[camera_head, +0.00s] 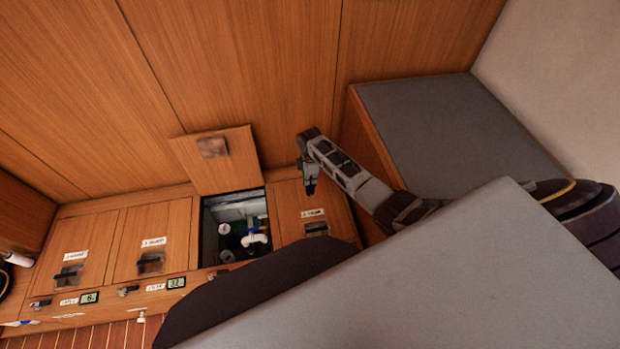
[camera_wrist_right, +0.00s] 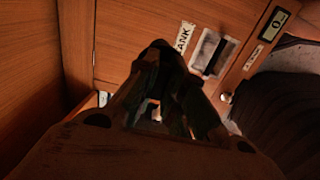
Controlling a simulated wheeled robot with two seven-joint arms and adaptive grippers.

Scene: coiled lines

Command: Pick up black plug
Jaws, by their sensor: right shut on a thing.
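My right gripper (camera_head: 309,178) points down over the right-hand locker lid, to the right of the open hatch. In the right wrist view my gripper (camera_wrist_right: 165,75) is shut on a small dark thing at its fingertips, which I take to be the black plug (camera_wrist_right: 158,52). The plug is mostly hidden by the fingers and shadow, so its shape is unclear. In the head view a dark tip (camera_head: 310,189) shows below the fingers. My left gripper is not in view.
The open hatch (camera_head: 204,230) holds white pipe fittings (camera_head: 254,239); its lifted wooden lid (camera_head: 235,165) leans behind it. Closed lids with latches (camera_head: 69,275) lie left. Grey cushions (camera_head: 440,110) stand right, and another (camera_head: 470,280) blocks the foreground.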

